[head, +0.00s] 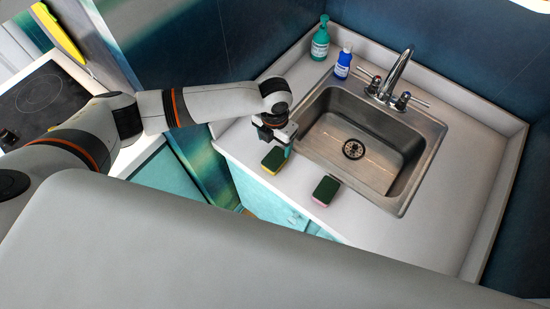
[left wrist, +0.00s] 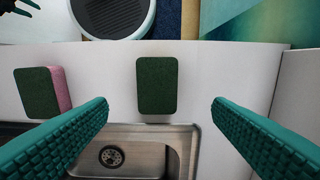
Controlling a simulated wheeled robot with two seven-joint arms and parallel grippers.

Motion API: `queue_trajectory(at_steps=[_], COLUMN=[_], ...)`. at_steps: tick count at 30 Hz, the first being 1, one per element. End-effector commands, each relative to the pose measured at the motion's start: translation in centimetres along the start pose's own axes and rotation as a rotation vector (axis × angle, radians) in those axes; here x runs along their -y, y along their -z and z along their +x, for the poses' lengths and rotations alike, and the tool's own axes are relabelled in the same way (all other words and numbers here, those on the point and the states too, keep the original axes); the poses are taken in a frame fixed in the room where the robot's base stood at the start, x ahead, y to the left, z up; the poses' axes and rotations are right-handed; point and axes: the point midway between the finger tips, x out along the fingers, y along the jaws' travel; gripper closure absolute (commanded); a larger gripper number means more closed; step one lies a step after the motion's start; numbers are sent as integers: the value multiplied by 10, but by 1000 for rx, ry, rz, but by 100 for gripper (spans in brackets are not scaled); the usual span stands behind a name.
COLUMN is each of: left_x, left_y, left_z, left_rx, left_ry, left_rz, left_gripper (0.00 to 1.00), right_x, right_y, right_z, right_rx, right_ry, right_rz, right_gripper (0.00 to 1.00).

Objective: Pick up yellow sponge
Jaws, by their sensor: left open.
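The yellow sponge (head: 272,160), with a dark green top, lies on the white counter near its front edge, left of the sink. In the left wrist view its green top (left wrist: 157,84) is near the middle, and its yellow side is hidden. My left gripper (head: 284,141) is above and close beside this sponge. Its teal fingers are spread wide with nothing held between them, and the sponge appears between and beyond them in the left wrist view. My right gripper is not in view.
A second sponge, pink with a green top (head: 326,190), lies to the right, in front of the sink (head: 400,189). It also shows in the left wrist view (left wrist: 41,92). A green bottle (head: 320,42) and a blue bottle (head: 343,66) stand behind, left of the faucet (head: 396,77).

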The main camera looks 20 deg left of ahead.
Motion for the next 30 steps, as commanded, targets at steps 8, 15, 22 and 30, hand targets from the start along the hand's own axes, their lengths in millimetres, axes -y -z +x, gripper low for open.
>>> queue_trajectory(at_steps=[8, 15, 22, 30], left_x=[-1, -3, -4, -4], left_y=[0, 1, 2, 3], left_z=[37, 55, 86, 93], left_rx=[0, 2, 1, -2], left_ry=[-1, -1, 0, -1], left_rz=[-2, -4, -3, -2], left_gripper=[25, 25, 25, 25], right_x=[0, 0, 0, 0], right_y=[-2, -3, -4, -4], right_z=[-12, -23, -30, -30], right_rx=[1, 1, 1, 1], right_ry=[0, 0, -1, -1], right_rz=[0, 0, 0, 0], right_gripper=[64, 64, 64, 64])
